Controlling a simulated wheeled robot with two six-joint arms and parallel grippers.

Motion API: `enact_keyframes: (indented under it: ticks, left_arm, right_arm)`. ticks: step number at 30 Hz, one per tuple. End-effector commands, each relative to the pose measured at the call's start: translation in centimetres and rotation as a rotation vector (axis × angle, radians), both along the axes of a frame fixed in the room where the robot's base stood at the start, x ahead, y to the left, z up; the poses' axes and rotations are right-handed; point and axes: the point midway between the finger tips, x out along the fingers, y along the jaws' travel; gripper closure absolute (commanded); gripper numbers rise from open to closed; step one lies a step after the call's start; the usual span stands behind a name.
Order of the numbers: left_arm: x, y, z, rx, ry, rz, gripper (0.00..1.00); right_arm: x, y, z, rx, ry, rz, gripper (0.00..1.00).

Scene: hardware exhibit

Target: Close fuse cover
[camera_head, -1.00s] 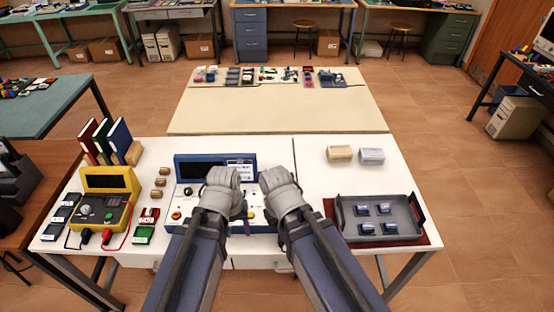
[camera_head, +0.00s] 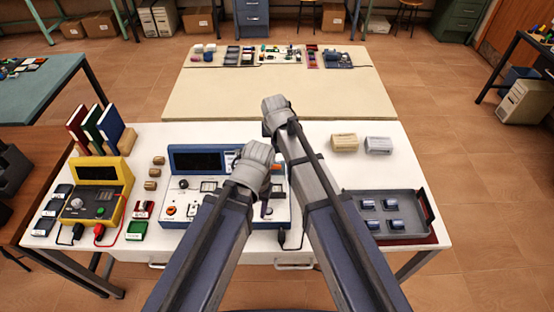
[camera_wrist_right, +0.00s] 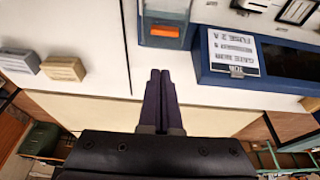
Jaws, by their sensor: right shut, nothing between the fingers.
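The blue-framed test panel (camera_head: 178,197) stands on the white table, with its dark screen and white fuse label at the back. In the right wrist view, the label (camera_wrist_right: 232,55) and part of the panel show upside down. A bluish see-through flap with an orange strip (camera_wrist_right: 165,31), apparently the fuse cover, stands beside the label; its exact angle is unclear.
A grey tray (camera_head: 420,232) with several blue parts is at the right. Two small blocks, cream (camera_head: 344,143) and grey (camera_head: 378,145), lie behind it. A yellow meter (camera_head: 97,205) with leads is at the left. Bare white table surrounds the blocks.

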Motion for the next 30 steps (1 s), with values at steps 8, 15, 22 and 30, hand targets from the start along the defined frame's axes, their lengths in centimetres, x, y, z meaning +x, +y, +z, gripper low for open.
enact_keyframes:
  ticks: [8,15,22,30]
  left_arm:
    - [0.0,0.0,-0.3,0.000,0.000,0.000,0.46]
    - [0.0,0.0,-1.8,0.000,-0.001,0.001,0.46]
    - [0.0,0.0,-4.6,0.000,0.000,0.002,0.46]
    - [0.0,0.0,-8.5,0.000,0.000,0.002,0.46]
  right_arm:
    - [1.3,0.2,-0.2,0.010,-0.020,-0.016,1.00]
    - [1.7,0.2,-1.6,0.009,-0.019,-0.015,1.00]
    - [2.7,0.2,-4.5,0.009,-0.019,-0.015,1.00]
    - [4.0,0.2,-8.4,0.009,-0.019,-0.015,1.00]
